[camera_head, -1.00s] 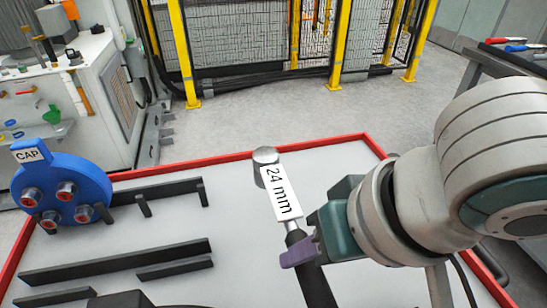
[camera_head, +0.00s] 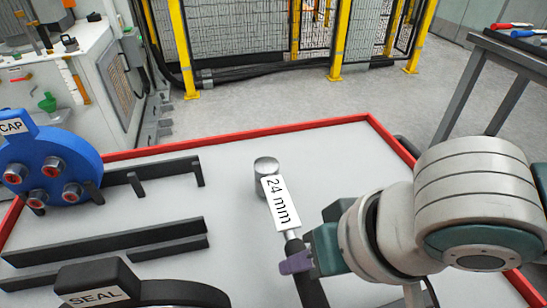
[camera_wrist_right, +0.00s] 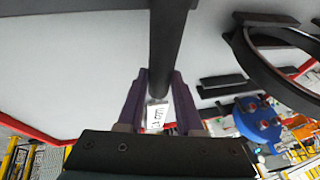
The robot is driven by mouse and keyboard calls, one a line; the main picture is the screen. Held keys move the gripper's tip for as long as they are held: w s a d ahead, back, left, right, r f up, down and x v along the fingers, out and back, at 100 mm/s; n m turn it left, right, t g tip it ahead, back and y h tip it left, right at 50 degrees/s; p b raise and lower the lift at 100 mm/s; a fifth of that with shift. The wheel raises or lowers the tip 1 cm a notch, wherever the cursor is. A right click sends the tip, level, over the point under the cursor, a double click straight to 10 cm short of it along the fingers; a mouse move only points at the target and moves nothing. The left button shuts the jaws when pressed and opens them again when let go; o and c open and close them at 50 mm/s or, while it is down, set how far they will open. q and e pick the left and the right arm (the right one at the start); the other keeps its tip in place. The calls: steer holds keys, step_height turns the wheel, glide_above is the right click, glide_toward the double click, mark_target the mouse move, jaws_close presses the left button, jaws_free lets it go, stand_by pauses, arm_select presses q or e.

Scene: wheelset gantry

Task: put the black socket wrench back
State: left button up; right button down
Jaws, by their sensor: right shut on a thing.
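The black socket wrench (camera_head: 311,290) has a dark handle, a silver socket head (camera_head: 266,167) and a white "24 mm" label (camera_head: 279,203). My right gripper (camera_head: 297,262) is shut on its handle, with purple fingers on either side. The wrench points away from me over the white, red-rimmed table (camera_head: 240,135); how high it is above the top I cannot tell. In the right wrist view the dark handle (camera_wrist_right: 170,45) runs between the fingers (camera_wrist_right: 160,85), with part of the label below them. My left gripper is not in view.
Dark rails (camera_head: 105,243) lie on the left of the table. A blue "CAP" holder (camera_head: 55,150) stands at the far left, and a black "SEAL" piece (camera_head: 95,285) at the front left. Table space around the socket head is clear. A dark bench (camera_head: 500,55) stands at right.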

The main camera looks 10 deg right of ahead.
steer(key=shift+f, duration=0.5)
stand_by(0.4)
steer(key=shift+c, duration=2.4)
jaws_free()
steer(key=s+r+n+p, duration=0.2)
steer(key=s+r+p, duration=0.25)
steer(key=r, duration=0.85)
steer(key=s+d+h+p, duration=0.2)
steer(key=s+d+h, duration=0.1)
steer(key=s+d, duration=0.6)
step_height(320, 180, up, 38)
steer(key=w+p, duration=0.1)
steer(key=p, duration=3.6)
steer(key=shift+w+d+f+g, duration=0.15)
steer(key=shift+f+g, duration=0.1)
steer(key=shift+g, duration=0.05)
